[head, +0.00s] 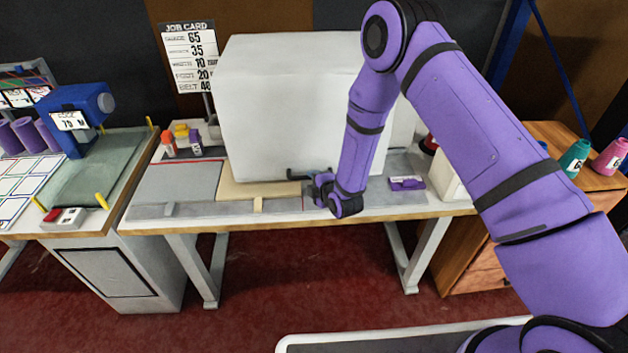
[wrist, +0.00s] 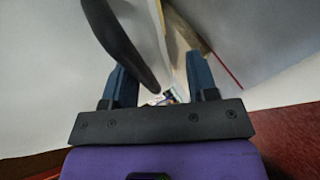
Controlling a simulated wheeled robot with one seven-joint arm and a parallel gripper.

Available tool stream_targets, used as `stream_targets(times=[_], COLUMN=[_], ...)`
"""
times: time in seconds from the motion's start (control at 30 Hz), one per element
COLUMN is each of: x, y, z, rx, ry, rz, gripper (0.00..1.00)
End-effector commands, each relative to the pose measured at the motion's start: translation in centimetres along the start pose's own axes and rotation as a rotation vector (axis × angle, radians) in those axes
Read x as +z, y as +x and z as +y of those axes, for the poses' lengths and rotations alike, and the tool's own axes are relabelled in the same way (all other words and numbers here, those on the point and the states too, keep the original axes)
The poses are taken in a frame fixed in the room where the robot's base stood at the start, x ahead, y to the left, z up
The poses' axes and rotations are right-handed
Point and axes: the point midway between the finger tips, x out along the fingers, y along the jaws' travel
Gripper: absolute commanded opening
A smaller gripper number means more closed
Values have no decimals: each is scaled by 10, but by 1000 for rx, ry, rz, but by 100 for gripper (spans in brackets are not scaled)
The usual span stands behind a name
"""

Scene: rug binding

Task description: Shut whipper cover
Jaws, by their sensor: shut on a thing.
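The whipper cover (head: 285,115) appears to be the large white box-like housing on the middle bench. A dark handle (head: 296,174) sticks out low on its front. My gripper (head: 318,187) is at this handle, just above the bench's front part. In the wrist view, the dark curved handle (wrist: 122,42) comes down from the upper left between the two blue fingers of my gripper (wrist: 160,80), beside a pale panel edge. The jaws are shut on the handle, though the exact contact is hard to see. My arm hides the cover's right front.
A beige board (head: 240,190) and grey plates lie on the bench (head: 150,226) below the cover. Small bottles (head: 182,138) stand to its left, and a purple block (head: 406,183) lies to the right. A job card (head: 193,58) stands behind. Open red floor (head: 300,270) lies in front.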

Motion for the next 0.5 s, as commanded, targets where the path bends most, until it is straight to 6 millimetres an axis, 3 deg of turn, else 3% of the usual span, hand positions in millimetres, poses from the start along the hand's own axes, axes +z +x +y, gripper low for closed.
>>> stream_targets(times=[0.5], x=[3], y=[0], z=[-2], rx=[-5], ry=[1], rz=[-6], gripper=[42])
